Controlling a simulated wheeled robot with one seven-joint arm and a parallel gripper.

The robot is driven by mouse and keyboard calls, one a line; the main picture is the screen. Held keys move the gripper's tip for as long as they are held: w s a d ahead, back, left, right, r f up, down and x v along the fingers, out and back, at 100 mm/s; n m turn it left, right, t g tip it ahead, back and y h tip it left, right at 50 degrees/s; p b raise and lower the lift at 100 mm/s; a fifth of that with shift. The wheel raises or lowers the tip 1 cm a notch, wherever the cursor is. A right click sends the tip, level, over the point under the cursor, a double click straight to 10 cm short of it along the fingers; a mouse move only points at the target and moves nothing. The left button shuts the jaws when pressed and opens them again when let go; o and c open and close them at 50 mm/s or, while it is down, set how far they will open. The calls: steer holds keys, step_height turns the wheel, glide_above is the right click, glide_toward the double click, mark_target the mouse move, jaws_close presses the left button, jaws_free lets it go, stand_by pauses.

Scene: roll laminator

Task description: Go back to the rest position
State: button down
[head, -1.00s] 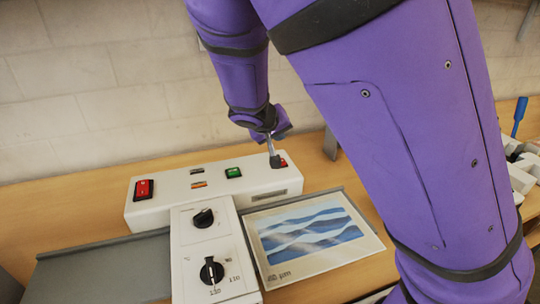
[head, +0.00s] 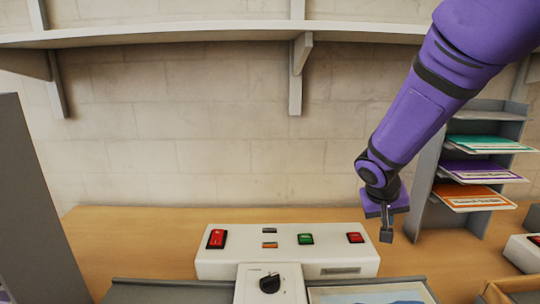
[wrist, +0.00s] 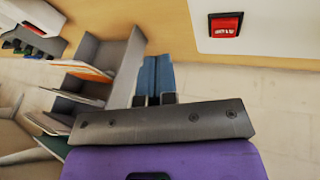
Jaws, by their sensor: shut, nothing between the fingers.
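My gripper (head: 386,236) is shut and empty, pointing down. In the head view it is just right of the white laminator (head: 225,266), apart from it. The laminator carries a red rocker switch (head: 216,238) at left, a green button (head: 306,239), a red button (head: 355,237) at right and a black knob (head: 270,283) in front. A sheet with a blue picture (head: 375,296) lies at the lower right, mostly cut off.
A grey rack (head: 428,190) with green, purple and orange packs stands at right. A wall shelf (head: 200,33) with a bracket spans above. A grey panel (head: 35,200) stands at left. The wooden table (head: 130,235) is bare behind and left of the laminator. A brown box (head: 500,290) is lower right.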

steer(key=s+d+r+n+t+y, duration=0.1)
steer(key=s+r+y, duration=0.1)
steer(key=s+r, duration=0.6)
steer(key=s+d+r+t+y, duration=0.1)
steer(key=s+r, duration=0.7)
steer(key=s, duration=0.8)
steer(key=shift+d+r+n+y, duration=0.2)
steer(key=shift+r+n+y, duration=0.2)
steer(key=shift+y, duration=0.3)
